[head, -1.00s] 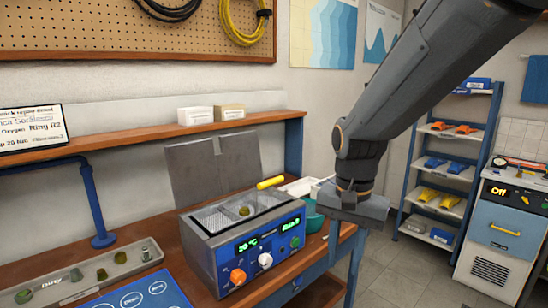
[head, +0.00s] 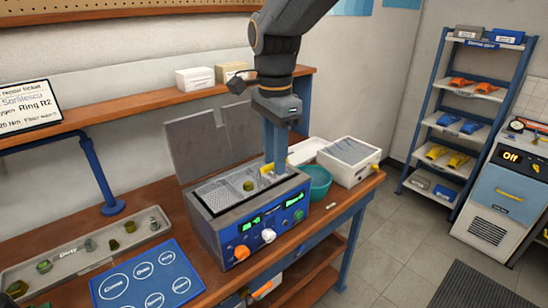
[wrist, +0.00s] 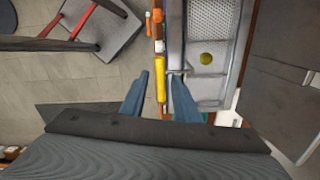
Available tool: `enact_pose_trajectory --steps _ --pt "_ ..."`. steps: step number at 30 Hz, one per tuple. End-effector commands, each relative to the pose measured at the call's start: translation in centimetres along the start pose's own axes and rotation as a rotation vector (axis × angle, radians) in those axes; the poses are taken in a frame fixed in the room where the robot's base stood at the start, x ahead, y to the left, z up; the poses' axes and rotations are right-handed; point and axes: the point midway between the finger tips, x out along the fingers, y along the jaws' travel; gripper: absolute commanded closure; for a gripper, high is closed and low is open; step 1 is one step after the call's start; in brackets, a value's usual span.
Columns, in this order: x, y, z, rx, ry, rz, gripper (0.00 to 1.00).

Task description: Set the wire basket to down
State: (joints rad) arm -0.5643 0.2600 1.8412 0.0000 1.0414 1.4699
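The wire basket (head: 222,192) sits in the open tank of the blue-fronted cleaner (head: 262,235), its mesh near the rim. A small olive-green part (head: 249,185) lies in it. The basket also shows in the wrist view (wrist: 213,45), with a yellow handle (wrist: 160,78) at its side. My gripper (head: 276,168) points down at the right end of the tank. In the wrist view my gripper (wrist: 160,76) is open, with one blue finger on each side of the yellow handle. I cannot tell whether either finger touches it.
A teal bowl (head: 318,180) and a white box (head: 348,160) stand right of the cleaner. A grey lid (head: 195,145) stands behind it. A tray of dirty parts (head: 75,255) and a blue mat (head: 147,285) lie to the left. The shelf (head: 215,90) runs above the bench.

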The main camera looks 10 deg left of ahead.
Motion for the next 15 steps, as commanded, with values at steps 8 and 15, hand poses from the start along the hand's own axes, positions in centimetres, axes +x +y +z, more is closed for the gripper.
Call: enact_pose_trajectory --steps 8,15 --pt "1.6 0.0 0.1 -0.003 0.000 -0.001 0.72" --pt "1.7 0.0 0.1 -0.003 0.000 -0.001 0.78"
